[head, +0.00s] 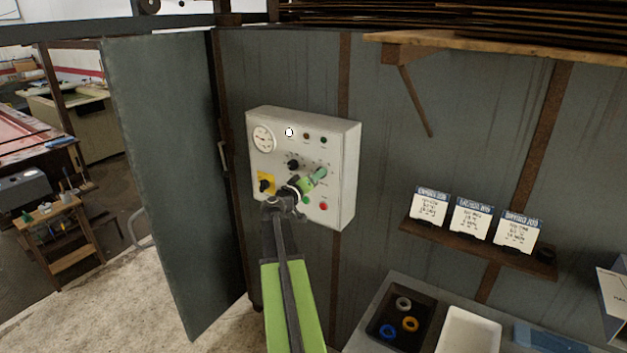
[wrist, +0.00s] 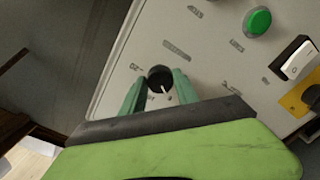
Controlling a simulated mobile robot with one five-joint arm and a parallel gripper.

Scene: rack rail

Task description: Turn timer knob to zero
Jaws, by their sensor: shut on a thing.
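A pale control box (head: 346,180) is fixed to the grey wall in the head view. My gripper (head: 318,173) is at the right part of its face, with green fingers against the panel. In the wrist view my gripper (wrist: 160,84) has its two green fingers on either side of a black knob (wrist: 159,75), shut on it. The knob has a white pointer line slanting toward the bottom of the wrist picture. Small printed marks, one reading about "20", surround it. In the head view the held knob is hidden by my fingers.
Another black knob (head: 293,164), a round gauge (head: 263,139), a red button (head: 323,206) and a yellow plate with a black switch (head: 265,184) share the panel. A cabinet door (head: 165,180) stands open at left. A card shelf (head: 480,250) is at right.

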